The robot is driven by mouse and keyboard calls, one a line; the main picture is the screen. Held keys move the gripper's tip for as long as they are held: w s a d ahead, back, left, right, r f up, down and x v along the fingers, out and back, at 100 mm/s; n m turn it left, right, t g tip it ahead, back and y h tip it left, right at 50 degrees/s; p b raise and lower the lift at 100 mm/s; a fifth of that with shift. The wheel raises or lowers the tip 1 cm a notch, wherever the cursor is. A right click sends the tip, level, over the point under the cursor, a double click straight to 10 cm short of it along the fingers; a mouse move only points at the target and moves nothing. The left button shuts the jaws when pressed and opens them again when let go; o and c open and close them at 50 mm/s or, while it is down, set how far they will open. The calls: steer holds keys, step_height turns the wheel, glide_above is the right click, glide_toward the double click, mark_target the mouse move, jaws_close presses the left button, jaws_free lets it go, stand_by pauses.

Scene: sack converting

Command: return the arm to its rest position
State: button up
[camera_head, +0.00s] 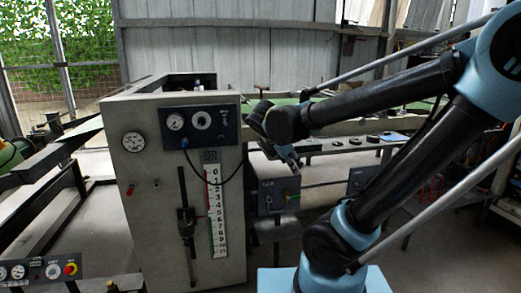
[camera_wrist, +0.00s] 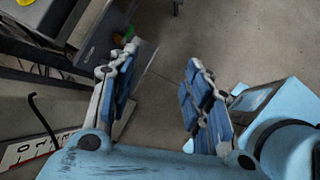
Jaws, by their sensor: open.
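My gripper (camera_wrist: 162,75) is open in the wrist view, its two blue-padded fingers well apart. Nothing is between them but the grey floor below. In the head view my gripper (camera_head: 290,158) points down at the end of my folded arm, just right of the grey machine cabinet (camera_head: 165,245). It hangs above a small blue-grey control box (camera_head: 278,194); I cannot tell the exact gap.
The cabinet carries a gauge panel (camera_head: 199,127), a black cable and a numbered scale (camera_head: 216,210). A second control box (camera_head: 362,180) stands behind my arm. A long machine frame (camera_head: 350,127) runs across the back. Floor shows between cabinet and arm.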

steer(key=s+d+f+m+g+y, duration=0.2)
steer(key=s+d+f+m, duration=0.2)
steer(key=m, duration=0.7)
steer(key=s+d+f+m+g+y, duration=0.2)
steer(key=s+d+f+m+y, duration=0.1)
steer(key=s+f+m, duration=0.5)
steer(key=shift+s+d+m, duration=0.65)
steer(key=shift+s+m, duration=0.75)
steer(key=shift+m, duration=0.6)
steer(key=shift+f, duration=0.15)
steer(key=shift+w+f, duration=0.15)
steer(key=shift+w, duration=0.3)
